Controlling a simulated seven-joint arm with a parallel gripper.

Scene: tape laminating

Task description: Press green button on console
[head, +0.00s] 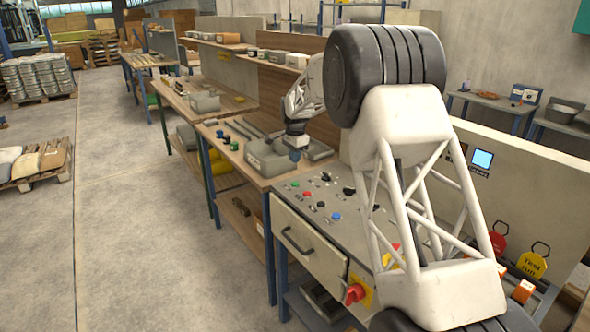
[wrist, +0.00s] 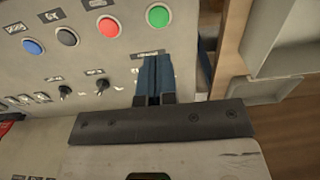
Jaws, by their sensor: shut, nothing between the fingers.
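The console (head: 318,203) is a grey sloped panel with several coloured buttons and black knobs. Its green button (wrist: 158,16) is round with a metal rim, near the top of the wrist view. It also shows small at the panel's far left corner in the head view (head: 295,184). My gripper (wrist: 154,58) is shut and empty, its two dark blue fingers together. In the wrist view the fingertips lie just below the green button in the picture, not covering it. In the head view my gripper (head: 295,153) is above the panel's far end; its exact height is unclear.
A grey container (head: 268,157) stands on the wooden bench beside the console. A red rotary switch (head: 355,293) is on the front.

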